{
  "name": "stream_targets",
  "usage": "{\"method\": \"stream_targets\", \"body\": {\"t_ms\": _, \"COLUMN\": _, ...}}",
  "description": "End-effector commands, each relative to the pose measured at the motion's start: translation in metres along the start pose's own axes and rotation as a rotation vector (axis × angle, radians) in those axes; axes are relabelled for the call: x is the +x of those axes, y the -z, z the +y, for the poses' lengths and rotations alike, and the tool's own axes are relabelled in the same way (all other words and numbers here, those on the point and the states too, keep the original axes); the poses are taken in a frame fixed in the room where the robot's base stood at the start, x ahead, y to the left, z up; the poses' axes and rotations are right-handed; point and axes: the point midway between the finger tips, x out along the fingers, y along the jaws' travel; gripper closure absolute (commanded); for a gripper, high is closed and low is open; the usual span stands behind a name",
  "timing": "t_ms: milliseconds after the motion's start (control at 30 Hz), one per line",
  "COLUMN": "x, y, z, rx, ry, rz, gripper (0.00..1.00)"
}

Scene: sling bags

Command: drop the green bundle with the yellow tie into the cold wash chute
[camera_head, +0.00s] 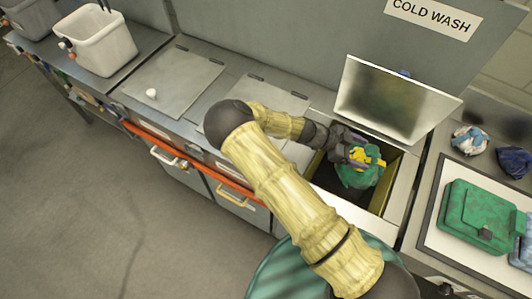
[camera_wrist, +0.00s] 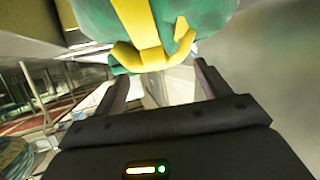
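The green bundle with the yellow tie (camera_head: 362,172) is at the open chute (camera_head: 391,188) under the cold wash sign (camera_head: 431,18). My gripper (camera_head: 347,152) is at the bundle's upper left, fingers around its tied part. In the wrist view the green bundle (camera_wrist: 205,12) fills the top middle, and the fingertips of my gripper (camera_wrist: 160,68) reach its two sides at the yellow tie. The bundle's underside and the chute's bottom are hidden.
The chute's lid (camera_head: 393,101) stands raised behind the opening. A green bag (camera_head: 482,214) lies on a tray at right, with a white-and-blue bundle (camera_head: 470,140) and a dark bundle (camera_head: 514,161) behind. Closed lids (camera_head: 173,80) and a white bin (camera_head: 101,40) are at left.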

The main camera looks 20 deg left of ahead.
Motion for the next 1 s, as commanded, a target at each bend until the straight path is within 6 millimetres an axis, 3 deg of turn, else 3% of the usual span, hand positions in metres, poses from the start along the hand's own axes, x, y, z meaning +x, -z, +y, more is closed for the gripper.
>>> {"method": "stream_targets", "body": {"t_ms": 100, "x": 0.002, "y": 0.001, "z": 0.0, "rx": 0.001, "ry": -0.004, "rz": 0.0, "gripper": 0.07}}
{"method": "stream_targets", "body": {"t_ms": 367, "x": 0.002, "y": 0.0, "z": 0.0, "rx": 0.001, "ry": -0.003, "rz": -0.002, "gripper": 0.07}}
{"method": "stream_targets", "body": {"t_ms": 533, "x": -0.009, "y": -0.002, "z": -0.001, "rx": 0.002, "ry": 0.001, "rz": -0.002, "gripper": 0.07}}
{"method": "stream_targets", "body": {"t_ms": 1000, "x": -0.095, "y": -0.003, "z": -0.001, "rx": 0.002, "ry": 0.001, "rz": -0.005, "gripper": 0.07}}
